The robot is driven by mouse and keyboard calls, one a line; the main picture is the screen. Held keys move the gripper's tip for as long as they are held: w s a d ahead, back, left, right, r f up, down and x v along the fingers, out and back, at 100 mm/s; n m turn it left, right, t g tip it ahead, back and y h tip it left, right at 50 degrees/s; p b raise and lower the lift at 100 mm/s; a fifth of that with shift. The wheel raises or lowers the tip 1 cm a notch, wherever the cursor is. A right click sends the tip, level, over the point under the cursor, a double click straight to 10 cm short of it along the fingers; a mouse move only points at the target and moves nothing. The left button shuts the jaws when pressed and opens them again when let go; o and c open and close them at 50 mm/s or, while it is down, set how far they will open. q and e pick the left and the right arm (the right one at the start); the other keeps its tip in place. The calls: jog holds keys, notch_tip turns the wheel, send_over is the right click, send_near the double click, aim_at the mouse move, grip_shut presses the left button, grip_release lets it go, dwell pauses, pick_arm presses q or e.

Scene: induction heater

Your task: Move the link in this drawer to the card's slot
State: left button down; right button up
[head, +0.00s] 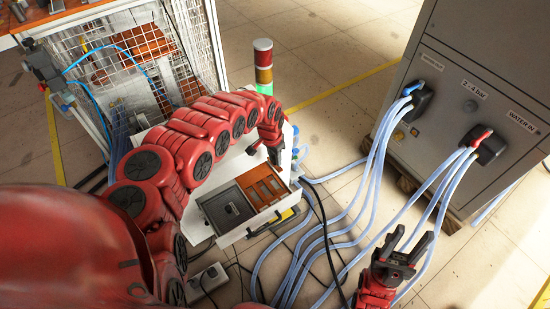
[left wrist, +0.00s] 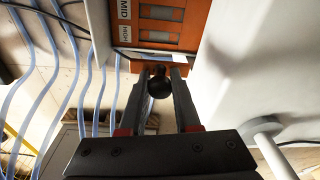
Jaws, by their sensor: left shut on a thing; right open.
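The open drawer (head: 228,239) has a grey tray (head: 213,212) on its left and an orange card (head: 262,190) with dark slots on its right. My left gripper (head: 277,158) is above the back right of the drawer, by the card. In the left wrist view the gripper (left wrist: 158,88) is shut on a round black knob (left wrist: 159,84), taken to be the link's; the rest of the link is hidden. Beyond it the card (left wrist: 188,22) shows slots labelled MID and HIGH. A dark piece (head: 232,209) lies in the tray. My right gripper (head: 402,248) is open and empty.
A grey cabinet (head: 463,90) with pale blue hoses (head: 330,240) stands at the right, its hoses running across the floor beside the drawer. A signal tower (head: 263,66) and a wire-mesh cage (head: 130,60) are behind.

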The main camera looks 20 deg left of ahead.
pick_arm(q)
jog(key=shift+r, duration=0.45)
jog(key=shift+f, duration=0.1)
jog(key=s+f, duration=0.1)
jog(key=f, duration=0.2)
jog(key=s+f, duration=0.2)
jog(key=f, duration=0.1)
jog(key=s+a+f+p, duration=0.1)
jog(key=s+f, duration=0.1)
jog(key=f, duration=0.2)
jog(key=shift+s+a, duration=0.1)
jog(key=shift+w+a+b, duration=0.45)
jog(key=shift+a+b, duration=0.05)
jog(key=shift+w+a, duration=0.3)
jog(key=shift+a, duration=0.1)
